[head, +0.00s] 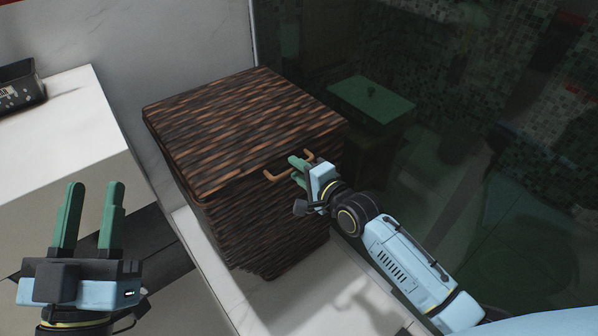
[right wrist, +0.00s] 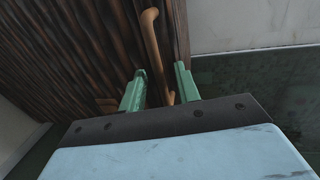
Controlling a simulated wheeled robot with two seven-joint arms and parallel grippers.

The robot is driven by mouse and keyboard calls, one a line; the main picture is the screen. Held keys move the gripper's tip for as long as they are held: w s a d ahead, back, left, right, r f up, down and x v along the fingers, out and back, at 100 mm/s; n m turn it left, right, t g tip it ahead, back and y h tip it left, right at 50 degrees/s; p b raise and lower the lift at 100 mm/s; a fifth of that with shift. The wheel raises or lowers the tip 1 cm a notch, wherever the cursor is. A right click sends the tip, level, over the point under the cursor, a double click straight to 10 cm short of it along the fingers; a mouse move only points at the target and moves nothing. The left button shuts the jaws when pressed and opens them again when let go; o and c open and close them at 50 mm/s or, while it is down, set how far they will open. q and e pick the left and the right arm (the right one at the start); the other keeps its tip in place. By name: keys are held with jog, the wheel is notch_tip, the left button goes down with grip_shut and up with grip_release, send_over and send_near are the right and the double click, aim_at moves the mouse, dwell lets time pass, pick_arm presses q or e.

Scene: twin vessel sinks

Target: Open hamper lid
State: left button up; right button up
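A dark brown woven hamper (head: 265,220) stands on the floor with its flat woven lid (head: 240,125) down. A tan curved handle (head: 274,176) sticks out from the front, near the lid's edge. My right gripper (head: 298,164) is at this handle. In the right wrist view the green fingers (right wrist: 160,85) are apart, with the handle (right wrist: 152,38) running between them. Gaps show beside the handle, so the gripper looks open around it. My left gripper (head: 90,190) is open and empty at the lower left, away from the hamper.
A white counter (head: 70,120) with a black tray (head: 20,88) stands at the left. A marble wall (head: 190,50) is behind the hamper. A dark glass panel (head: 450,130) stands close on the right, with a green-topped box (head: 372,98) visible in it. Pale floor lies in front.

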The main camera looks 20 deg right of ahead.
grip_shut()
jog(key=shift+r, duration=0.1)
dwell(0.4)
